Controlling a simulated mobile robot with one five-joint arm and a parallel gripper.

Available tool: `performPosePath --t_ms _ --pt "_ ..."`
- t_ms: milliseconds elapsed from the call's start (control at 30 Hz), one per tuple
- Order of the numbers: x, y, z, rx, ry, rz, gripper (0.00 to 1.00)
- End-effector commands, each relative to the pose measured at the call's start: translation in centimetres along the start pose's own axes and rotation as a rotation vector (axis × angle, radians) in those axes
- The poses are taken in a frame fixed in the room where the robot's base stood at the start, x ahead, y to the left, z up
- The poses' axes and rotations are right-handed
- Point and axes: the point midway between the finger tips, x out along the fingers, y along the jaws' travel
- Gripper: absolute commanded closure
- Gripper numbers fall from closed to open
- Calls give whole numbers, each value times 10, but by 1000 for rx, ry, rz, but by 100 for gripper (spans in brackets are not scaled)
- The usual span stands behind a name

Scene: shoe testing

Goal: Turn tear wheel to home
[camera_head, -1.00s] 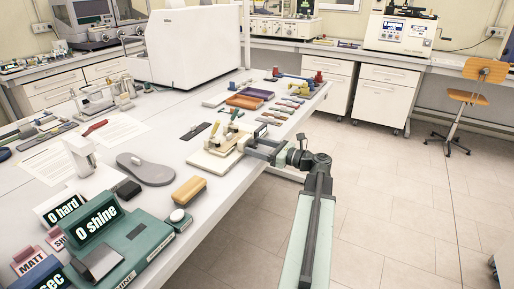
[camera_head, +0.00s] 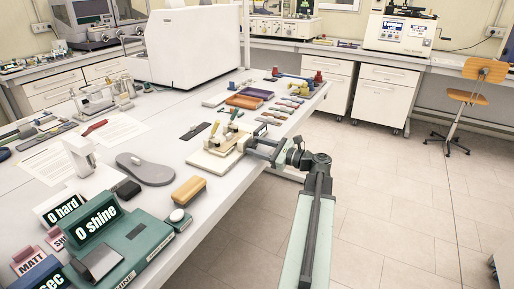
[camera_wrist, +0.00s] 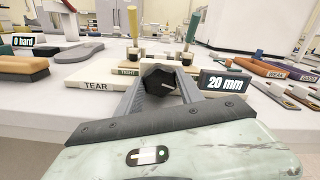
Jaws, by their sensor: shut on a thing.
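The tear wheel (camera_wrist: 162,85) is a dark, many-sided knob with a pale pointer line, in the middle of the wrist view. My gripper (camera_wrist: 160,82) is shut on the wheel, one finger at each side. A small display (camera_wrist: 225,83) right of the wheel reads "20 mm". In the head view, my gripper (camera_head: 243,145) reaches the near edge of the tear tester (camera_head: 219,147); the wheel itself is too small to make out there.
Left of the tester lie a wooden-backed brush (camera_head: 189,191), a grey sole (camera_head: 145,169) and a green shine tester (camera_head: 120,245). Orange (camera_head: 243,102) and purple trays and small samples lie beyond it.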

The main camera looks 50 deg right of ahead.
Motion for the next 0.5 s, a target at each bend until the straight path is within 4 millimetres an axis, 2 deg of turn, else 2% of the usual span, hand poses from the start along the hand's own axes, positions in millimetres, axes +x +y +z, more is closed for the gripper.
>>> performPosePath --t_ms 233,500 --pt "0 1 0 -141 2 2 96" --pt "0 1 -1 -214 2 2 96"
